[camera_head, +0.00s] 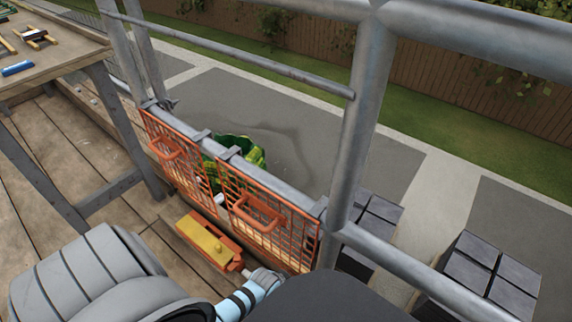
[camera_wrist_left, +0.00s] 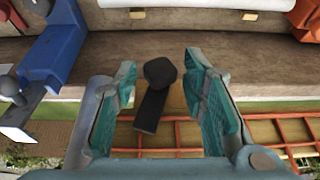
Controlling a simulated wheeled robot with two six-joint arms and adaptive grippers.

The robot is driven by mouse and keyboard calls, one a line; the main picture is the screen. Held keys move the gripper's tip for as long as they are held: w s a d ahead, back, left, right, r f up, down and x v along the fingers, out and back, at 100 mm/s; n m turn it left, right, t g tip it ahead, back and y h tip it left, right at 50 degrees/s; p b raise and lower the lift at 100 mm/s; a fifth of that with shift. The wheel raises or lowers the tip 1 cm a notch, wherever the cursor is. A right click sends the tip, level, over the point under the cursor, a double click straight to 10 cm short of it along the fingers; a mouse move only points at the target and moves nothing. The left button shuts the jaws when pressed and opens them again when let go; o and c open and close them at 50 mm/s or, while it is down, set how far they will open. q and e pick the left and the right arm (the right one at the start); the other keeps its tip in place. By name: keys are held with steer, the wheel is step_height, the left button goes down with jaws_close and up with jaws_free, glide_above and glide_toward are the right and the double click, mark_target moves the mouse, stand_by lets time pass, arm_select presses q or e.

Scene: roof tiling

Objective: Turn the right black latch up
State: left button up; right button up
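A black latch (camera_wrist_left: 155,98) shows in the left wrist view, with a rounded head at the top and a flat arm pointing down and slightly left. It sits in front of a brown wooden beam (camera_wrist_left: 250,66). My left gripper (camera_wrist_left: 161,68) is open, with one teal finger on each side of the latch. A gap shows on both sides, so the fingers appear not to touch it. I cannot make out the latch in the head view. My right gripper is in neither view.
In the wrist view, a blue part (camera_wrist_left: 55,50) stands close left of my left finger, and orange mesh (camera_wrist_left: 180,135) lies below. In the head view, orange mesh panels (camera_head: 232,188) hang by a metal railing (camera_head: 352,140). A wooden table (camera_head: 60,50) stands at the upper left.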

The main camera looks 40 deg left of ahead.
arm_select(q)
jaws_close()
steer(key=h+b, duration=0.1)
steer(key=h, duration=0.2)
steer(key=shift+a+n+b, duration=0.3)
steer(key=shift+n+b, duration=0.1)
steer(key=shift+o, duration=1.5)
jaws_free()
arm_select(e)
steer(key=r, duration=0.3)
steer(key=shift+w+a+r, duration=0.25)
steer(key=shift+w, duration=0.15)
arm_select(q)
steer(key=v, duration=1.2)
